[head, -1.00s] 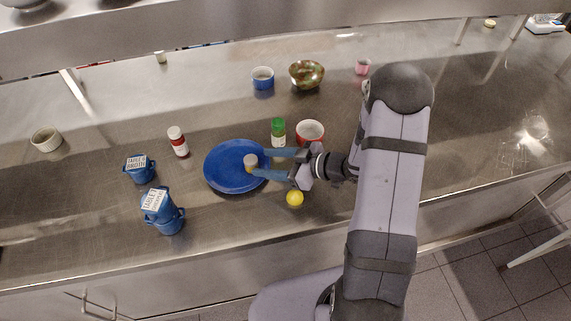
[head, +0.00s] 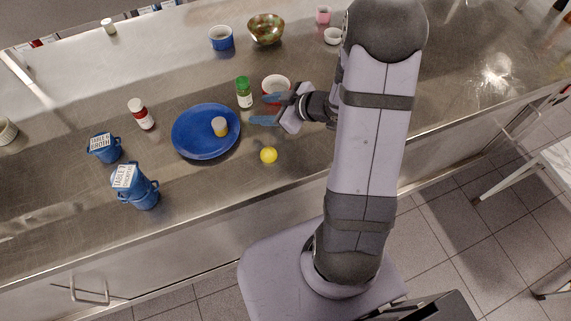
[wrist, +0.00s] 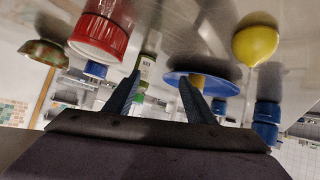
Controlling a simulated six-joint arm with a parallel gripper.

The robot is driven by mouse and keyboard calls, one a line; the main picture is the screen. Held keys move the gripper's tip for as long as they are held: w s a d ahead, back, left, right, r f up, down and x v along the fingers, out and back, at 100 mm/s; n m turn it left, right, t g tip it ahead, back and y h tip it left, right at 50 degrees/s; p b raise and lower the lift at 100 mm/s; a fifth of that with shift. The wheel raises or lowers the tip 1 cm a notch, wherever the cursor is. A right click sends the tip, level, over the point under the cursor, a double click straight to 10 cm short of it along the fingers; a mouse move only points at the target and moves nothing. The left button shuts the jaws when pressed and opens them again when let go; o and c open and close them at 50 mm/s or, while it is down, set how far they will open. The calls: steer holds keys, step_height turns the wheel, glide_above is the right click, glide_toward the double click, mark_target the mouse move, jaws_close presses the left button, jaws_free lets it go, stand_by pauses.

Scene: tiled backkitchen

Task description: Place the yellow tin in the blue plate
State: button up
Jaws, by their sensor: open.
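The small yellow tin (head: 220,127), with a pale top, stands upright on the right part of the blue plate (head: 188,147). In the wrist view the blue plate (wrist: 225,86) lies ahead, and the tin (wrist: 197,80) shows on it, partly behind a finger. My gripper (head: 258,109) is open and empty, to the right of the plate and apart from the tin. Its two blue fingers (wrist: 163,92) point toward the plate side in the wrist view.
A green-capped bottle (head: 244,93) and a red bowl (head: 276,88) stand close to my gripper. A red-and-white bottle (head: 141,114) and labelled blue pots (head: 143,192) stand left. Bare counter lies at front right.

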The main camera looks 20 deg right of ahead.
steer(key=d+h, duration=0.1)
steer(key=d+m+h, duration=0.2)
steer(key=h, duration=0.1)
steer(key=shift+w+d+r, duration=0.25)
steer(key=shift+w+d, duration=0.05)
steer(key=shift+s+d+r+m+g+h, duration=0.15)
steer(key=shift+s+d+m+g+h, duration=0.35)
steer(key=shift+s+d+m+h, duration=0.3)
steer(key=s, duration=0.1)
steer(key=s+m+g+h, duration=0.1)
steer(key=s, duration=0.1)
steer(key=s+m+g+h, duration=0.1)
steer(key=s, duration=0.1)
steer(key=shift+d+r, duration=0.1)
steer(key=shift+d, duration=0.3)
steer(key=s+g, duration=0.1)
steer(key=s, duration=0.1)
steer(key=s+a+m+g, duration=0.1)
steer(key=s, duration=0.1)
steer(key=s+a+m+g, duration=0.1)
steer(key=s, duration=0.2)
steer(key=shift+s+a+r, duration=0.1)
steer(key=shift+a, duration=0.15)
steer(key=s+a+m+g+y, duration=0.1)
steer(key=s+a+g, duration=0.2)
steer(key=s, duration=0.6)
steer(key=a, duration=0.2)
steer(key=shift+a+r, duration=0.3)
steer(key=shift+r, duration=0.05)
steer(key=shift+w, duration=0.1)
